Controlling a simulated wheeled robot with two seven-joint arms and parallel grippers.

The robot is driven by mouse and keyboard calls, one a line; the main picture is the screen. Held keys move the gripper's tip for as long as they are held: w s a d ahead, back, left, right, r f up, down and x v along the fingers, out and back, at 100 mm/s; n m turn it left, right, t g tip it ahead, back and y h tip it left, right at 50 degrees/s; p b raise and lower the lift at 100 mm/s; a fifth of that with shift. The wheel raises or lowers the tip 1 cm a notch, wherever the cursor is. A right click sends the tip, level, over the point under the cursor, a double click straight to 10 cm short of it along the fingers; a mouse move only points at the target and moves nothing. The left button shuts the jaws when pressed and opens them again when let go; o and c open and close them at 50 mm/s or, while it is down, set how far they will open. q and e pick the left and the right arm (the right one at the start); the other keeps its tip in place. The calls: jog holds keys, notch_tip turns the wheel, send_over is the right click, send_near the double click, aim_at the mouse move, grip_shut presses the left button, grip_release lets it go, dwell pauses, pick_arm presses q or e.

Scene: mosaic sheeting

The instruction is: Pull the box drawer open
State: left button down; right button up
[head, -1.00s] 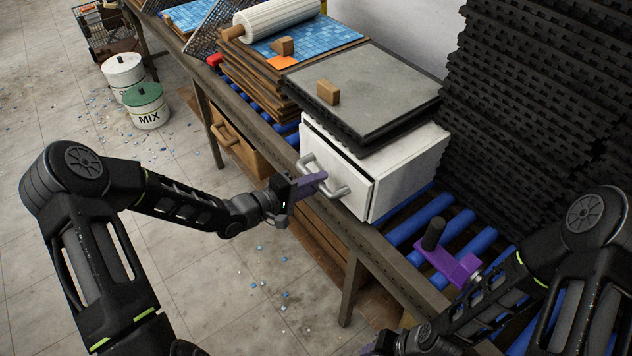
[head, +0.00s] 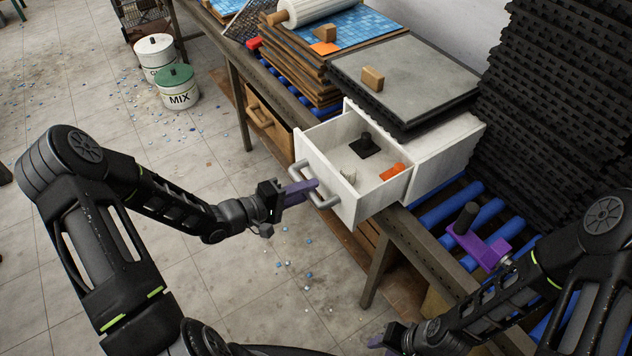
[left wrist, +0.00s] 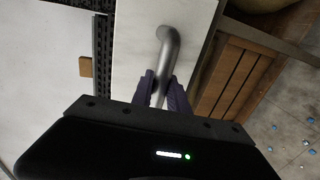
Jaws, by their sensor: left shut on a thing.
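The white box (head: 447,152) stands under a stack of dark sheets, and its white drawer (head: 318,178) now sticks well out of its front. The drawer's grey bar handle (head: 325,203) is partly hidden by my left gripper (head: 312,188). My left gripper is shut on this handle. In the left wrist view, the purple fingers sit on either side of the grey handle (left wrist: 168,45) in front of the pale drawer front. My right gripper (head: 376,342) is at the bottom edge, only partly seen and away from the drawer.
Inside the drawer lie a black knobbed tool (head: 365,146), an orange block (head: 392,171) and a small pale item. A purple piece with a black knob (head: 482,240) is over the blue rollers (head: 437,208) at right. A wooden block (head: 372,79) rests on the grey slab.

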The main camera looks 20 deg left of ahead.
pick_arm(q)
jog(key=c, duration=1.3)
grip_release()
jog(key=shift+s+a, duration=0.1)
jog(key=shift+a, duration=0.05)
jog(key=v, duration=0.7)
jog(key=shift+s+b, duration=0.2)
jog(key=shift+b, duration=0.2)
jog(key=shift+a, duration=0.1)
